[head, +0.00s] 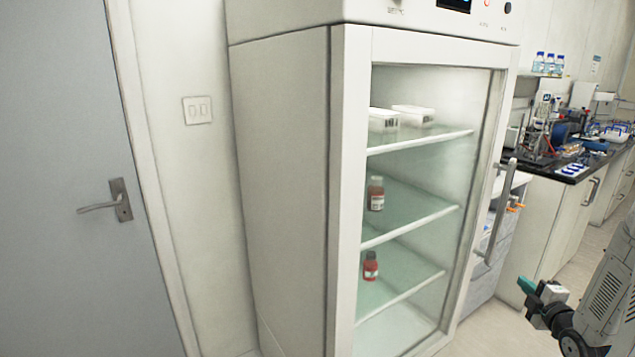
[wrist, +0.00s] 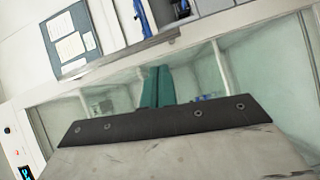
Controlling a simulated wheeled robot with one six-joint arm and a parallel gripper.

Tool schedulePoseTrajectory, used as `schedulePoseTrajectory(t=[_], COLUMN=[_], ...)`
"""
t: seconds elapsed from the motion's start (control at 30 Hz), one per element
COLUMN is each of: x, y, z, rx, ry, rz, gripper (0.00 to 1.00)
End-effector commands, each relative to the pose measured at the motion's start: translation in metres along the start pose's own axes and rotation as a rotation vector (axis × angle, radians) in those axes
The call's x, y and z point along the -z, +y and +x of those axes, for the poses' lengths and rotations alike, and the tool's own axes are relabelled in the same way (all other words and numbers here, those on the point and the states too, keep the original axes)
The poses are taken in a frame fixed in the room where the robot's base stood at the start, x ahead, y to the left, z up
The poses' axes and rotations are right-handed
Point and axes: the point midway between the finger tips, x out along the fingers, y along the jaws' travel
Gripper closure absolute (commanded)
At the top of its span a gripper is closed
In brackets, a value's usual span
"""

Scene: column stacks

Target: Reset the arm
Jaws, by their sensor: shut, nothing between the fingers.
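My arm reaches in from the right edge of the head view, low down. My gripper (head: 525,285) has teal fingertips, which point left and are in front of the floor and the lower bench cabinets. In the wrist view my gripper (wrist: 158,86) shows its two teal fingers together, shut with nothing between them. The gripper is to the right of the glass-fronted cabinet (head: 281,150) and apart from it in the picture.
The cabinet's glass door has a vertical handle (head: 496,212) on its right side. Inside are white boxes (head: 413,115) and two reddish bottles (head: 375,193) on shelves. A black-topped bench (head: 545,165) with equipment stands behind. A grey door (head: 70,200) is at left.

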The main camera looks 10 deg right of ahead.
Motion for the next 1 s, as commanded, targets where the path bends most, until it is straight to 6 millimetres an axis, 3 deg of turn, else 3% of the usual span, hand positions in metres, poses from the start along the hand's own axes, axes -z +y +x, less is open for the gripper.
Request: schedulePoseTrajectory(t=[0.1,0.2,0.37,0.57,0.8,1.0], x=[-0.015,-0.028,-0.020,0.028,0.122,0.205], y=[-0.045,-0.074,-0.076,-0.037,0.028,0.078], z=[-0.009,-0.028,-0.058,-0.105,-0.171,-0.232], rx=[0.206,0.398,0.632,0.820,0.940,1.011], ry=[-0.103,-0.252,-0.503,-0.831,-1.144,-1.294], rz=[0.164,0.329,0.548,0.784,0.993,1.096], gripper=[1.00,1.00,1.00,1.00,1.00,1.00])
